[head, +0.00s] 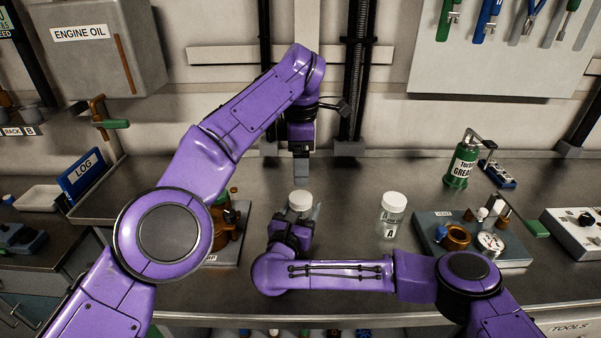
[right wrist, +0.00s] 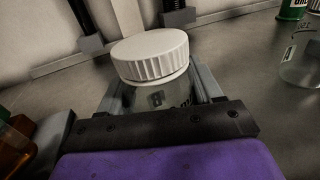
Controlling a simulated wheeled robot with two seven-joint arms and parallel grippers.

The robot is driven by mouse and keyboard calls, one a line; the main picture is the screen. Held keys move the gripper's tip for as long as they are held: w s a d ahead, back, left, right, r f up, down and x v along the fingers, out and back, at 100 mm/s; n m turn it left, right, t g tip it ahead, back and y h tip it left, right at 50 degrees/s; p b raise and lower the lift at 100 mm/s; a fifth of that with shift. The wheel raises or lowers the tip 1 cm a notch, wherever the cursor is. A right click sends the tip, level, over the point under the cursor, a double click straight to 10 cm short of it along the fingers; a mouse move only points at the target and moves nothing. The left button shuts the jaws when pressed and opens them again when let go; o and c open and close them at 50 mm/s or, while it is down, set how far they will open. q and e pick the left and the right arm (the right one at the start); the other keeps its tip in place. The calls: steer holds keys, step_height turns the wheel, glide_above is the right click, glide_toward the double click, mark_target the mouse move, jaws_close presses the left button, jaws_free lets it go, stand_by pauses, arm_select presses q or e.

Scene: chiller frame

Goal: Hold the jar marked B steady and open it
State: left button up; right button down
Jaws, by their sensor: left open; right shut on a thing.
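A clear jar with a white ribbed lid (head: 300,201) stands upright on the bench, partly hidden behind my right gripper (head: 303,217). In the right wrist view the jar (right wrist: 160,92) sits between the gripper's fingers, which are shut on its body. Its lid (right wrist: 150,54) is on; a dark label mark on its front is partly hidden. My left gripper (head: 301,170) is open and empty, pointing down above the lid and apart from it. A second jar, marked A (head: 391,216), stands to the right with its white lid on.
A grey tray with small parts (head: 430,222) and a green grease can (head: 461,162) are on the right. A brown-orange device (head: 226,222) stands left of the held jar. The bench (head: 347,190) between the jars is clear.

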mark_target(301, 197)
arm_select(q)
steer(key=m, duration=1.3)
steer(key=shift+m, duration=0.3)
steer(key=shift+f, duration=0.55)
step_height(301, 197, down, 7)
